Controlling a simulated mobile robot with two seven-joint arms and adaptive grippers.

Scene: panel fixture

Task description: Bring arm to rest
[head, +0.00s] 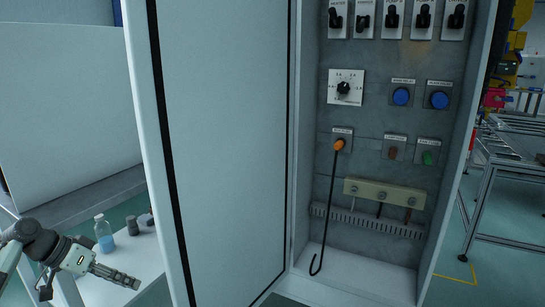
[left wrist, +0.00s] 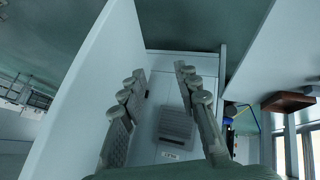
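My left gripper (head: 134,281) is at the lower left of the head view, left of the cabinet's open door (head: 222,150) and apart from it. In the left wrist view, the two fingers of this gripper (left wrist: 157,72) stand apart with nothing held between them. A grey slotted part with a small label (left wrist: 174,130) shows beyond the gap. My right gripper is in neither view.
The open cabinet (head: 385,180) holds switches, blue buttons (head: 401,97) and a dial (head: 344,88). A black hooked rod (head: 327,210) hangs inside. Bottles (head: 104,235) stand on a white table (head: 125,270) near my left gripper. A metal frame table (head: 515,165) stands at right.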

